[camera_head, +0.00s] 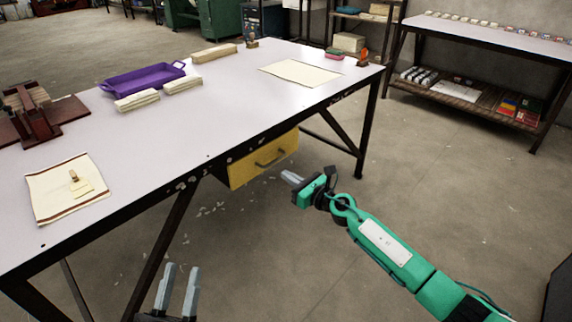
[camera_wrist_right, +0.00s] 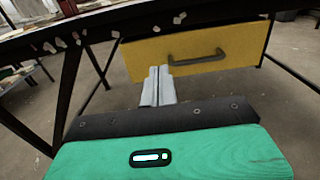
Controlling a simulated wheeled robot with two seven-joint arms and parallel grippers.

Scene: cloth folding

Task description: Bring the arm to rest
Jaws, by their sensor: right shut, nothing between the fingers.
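My right gripper (camera_head: 291,178) is held in the air off the front edge of the table, in front of the yellow drawer. It is shut and empty; in the right wrist view its two grey fingers (camera_wrist_right: 157,87) lie side by side. My green right arm (camera_head: 400,262) reaches in from the lower right. My left gripper (camera_head: 178,285) shows at the bottom edge, below the table's front edge. Its two fingers stand apart with nothing between them. A cream cloth with dark red stripes (camera_head: 52,208) lies flat on the table's left part, with small tan pieces on it.
The table (camera_head: 215,110) holds a purple tray (camera_head: 140,82), pale stacks, a dark red wooden device (camera_head: 35,110) and a flat cream sheet (camera_head: 300,72). The yellow drawer (camera_head: 262,158) hangs under its front edge; it also shows in the wrist view (camera_wrist_right: 150,55).

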